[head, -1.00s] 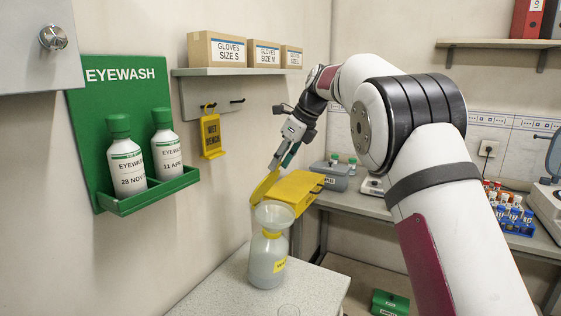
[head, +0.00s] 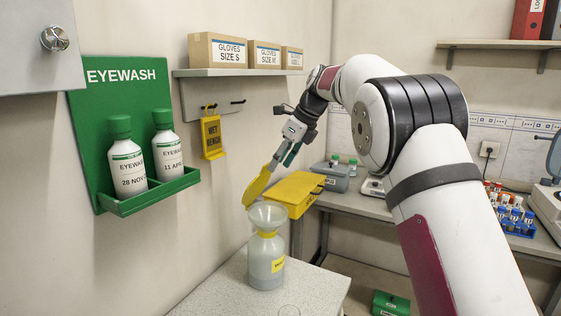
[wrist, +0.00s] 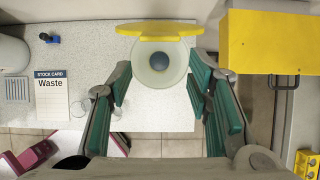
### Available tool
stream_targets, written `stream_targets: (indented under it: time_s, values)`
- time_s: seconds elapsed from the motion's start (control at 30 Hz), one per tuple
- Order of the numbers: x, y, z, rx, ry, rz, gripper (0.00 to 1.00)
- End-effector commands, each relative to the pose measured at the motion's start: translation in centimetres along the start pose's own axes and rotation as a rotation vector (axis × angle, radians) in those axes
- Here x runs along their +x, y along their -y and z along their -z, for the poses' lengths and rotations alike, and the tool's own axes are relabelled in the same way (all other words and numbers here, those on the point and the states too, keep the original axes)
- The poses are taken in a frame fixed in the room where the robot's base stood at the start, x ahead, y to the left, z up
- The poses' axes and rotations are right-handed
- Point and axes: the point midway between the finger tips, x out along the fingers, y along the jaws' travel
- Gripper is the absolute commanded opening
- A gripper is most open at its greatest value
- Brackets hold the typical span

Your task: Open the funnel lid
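The funnel (head: 268,216) is a translucent pale cone on a grey bottle (head: 265,262) with a yellow neck and label. Its yellow lid (head: 257,186) stands steeply raised at the wall side of the rim, and the mouth is uncovered. In the wrist view the lid (wrist: 160,30) is seen nearly edge-on above the round funnel mouth (wrist: 160,80), which has a dark hole. My gripper (head: 274,166) is by the lid's upper end. In the wrist view its green-padded fingers (wrist: 160,75) are apart with nothing held. I cannot tell whether a finger touches the lid.
A yellow box (head: 297,186) stands close behind the funnel, right of my gripper. The speckled bench (head: 215,285) is mostly clear. A "Waste" stock card (wrist: 52,97) lies on it beside clear glassware (wrist: 82,107). The wall with the eyewash station (head: 150,190) is to the left.

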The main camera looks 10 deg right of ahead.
Motion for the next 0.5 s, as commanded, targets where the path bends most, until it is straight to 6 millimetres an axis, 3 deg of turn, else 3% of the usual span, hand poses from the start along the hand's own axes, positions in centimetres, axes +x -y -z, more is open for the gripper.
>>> stream_targets:
  time_s: [0.33, 0.5]
  values:
    - [-0.1, 0.0, 0.1, 0.000, -0.002, 0.000, 0.53]
    - [-1.9, 0.1, 0.0, 0.000, 0.000, 0.002, 0.53]
